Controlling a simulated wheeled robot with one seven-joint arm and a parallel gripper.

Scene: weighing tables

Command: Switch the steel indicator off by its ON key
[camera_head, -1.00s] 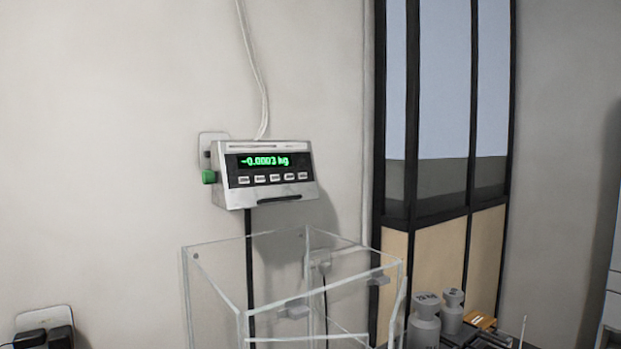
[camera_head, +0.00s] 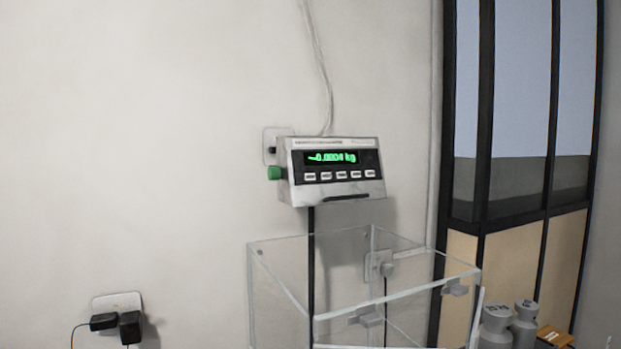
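My gripper is not in view.
A clear glass draft shield (camera_head: 281,292) stands below the indicator. Grey weights (camera_head: 495,328) stand at the lower right, beside a dark-framed window partition (camera_head: 482,130). A wall socket with black plugs (camera_head: 130,326) is at lower left. The wall around the indicator is mostly bare.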

